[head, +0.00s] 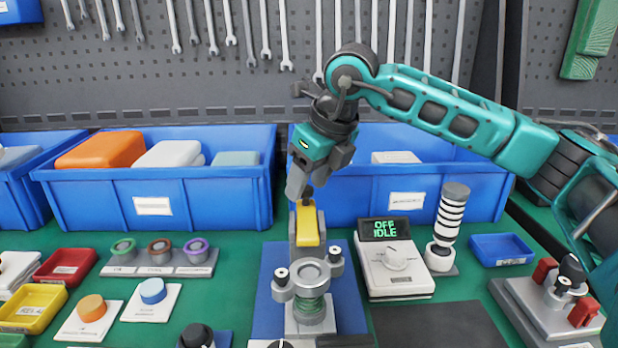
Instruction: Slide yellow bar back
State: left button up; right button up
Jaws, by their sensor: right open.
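The yellow bar (307,226) sits on a grey slide behind the round metal test fixture (310,275), on a blue base plate (348,307). My right gripper (300,190) points down at the far end of the yellow bar, by a small dark knob. It is open. Whether its fingers touch the knob or the bar cannot be told from this angle. My left gripper is not in view.
Blue bins (215,212) stand along the back. A control box with a display reading OFF IDLE (394,265) and a striped column (450,222) stand right of the fixture. Coloured rings on a rack (160,262) and small trays lie left. A dark mat (440,325) is clear.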

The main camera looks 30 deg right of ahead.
jog(key=p+v, duration=0.2)
jog(key=v, duration=1.1)
jog(key=shift+w, duration=0.15)
